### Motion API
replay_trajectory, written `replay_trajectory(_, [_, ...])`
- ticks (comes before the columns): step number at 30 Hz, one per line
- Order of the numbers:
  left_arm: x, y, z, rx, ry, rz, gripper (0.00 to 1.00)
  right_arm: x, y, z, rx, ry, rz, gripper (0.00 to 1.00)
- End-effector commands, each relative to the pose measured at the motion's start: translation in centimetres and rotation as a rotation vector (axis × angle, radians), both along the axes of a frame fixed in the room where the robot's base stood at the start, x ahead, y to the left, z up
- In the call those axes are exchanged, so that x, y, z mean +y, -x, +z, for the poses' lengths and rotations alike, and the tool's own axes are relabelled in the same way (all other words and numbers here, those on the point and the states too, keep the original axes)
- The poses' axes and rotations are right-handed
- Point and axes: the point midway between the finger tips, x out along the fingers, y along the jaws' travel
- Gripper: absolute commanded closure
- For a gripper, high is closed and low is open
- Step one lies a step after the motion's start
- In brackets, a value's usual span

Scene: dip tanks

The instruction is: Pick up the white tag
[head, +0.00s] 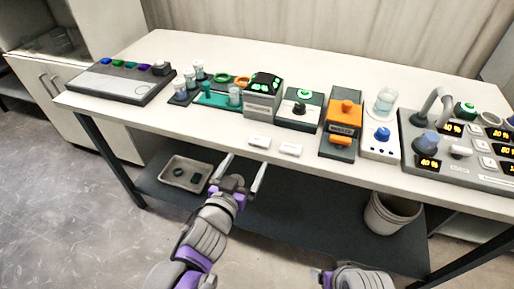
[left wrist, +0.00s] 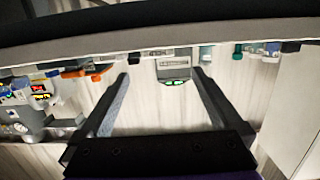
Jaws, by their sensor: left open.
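Two small white tags lie flat near the front edge of the white table in the head view. One white tag (head: 260,141) is in front of the device with green digits, and the other white tag (head: 290,149) is just to its right. My left gripper (head: 244,164) is open and empty, its fingers pointing at the table's front edge, short of the tags. In the left wrist view, the open fingers (left wrist: 160,76) frame the green-digit device (left wrist: 173,66), seen upside down. I cannot make out the tags for sure there. My right gripper is out of view.
The table (head: 190,119) carries a button panel (head: 121,80), a teal rack (head: 215,97), a dial box (head: 299,110), an orange device (head: 343,124) and a display panel (head: 468,150).

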Motion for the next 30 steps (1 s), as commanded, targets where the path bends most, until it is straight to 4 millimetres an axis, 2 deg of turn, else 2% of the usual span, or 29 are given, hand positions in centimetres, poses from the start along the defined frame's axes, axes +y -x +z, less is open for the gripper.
replay_trajectory(6, [-0.9,-2.9,-0.3,0.001,-0.001,0.001,0.0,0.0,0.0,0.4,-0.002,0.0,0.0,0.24])
replay_trajectory(14, [-1.4,-4.3,-0.6,0.001,-0.002,0.002,0.0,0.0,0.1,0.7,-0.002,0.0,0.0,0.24])
replay_trajectory(23, [-2.8,-7.0,-0.6,0.001,-0.002,0.002,0.0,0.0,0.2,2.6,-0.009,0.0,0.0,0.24])
replay_trajectory(27, [-3.2,-8.5,-1.1,0.002,-0.001,0.002,0.0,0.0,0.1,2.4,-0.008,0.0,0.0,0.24])
replay_trajectory(30, [-3.3,-8.9,-1.1,0.002,-0.001,0.002,0.0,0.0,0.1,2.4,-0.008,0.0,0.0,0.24])
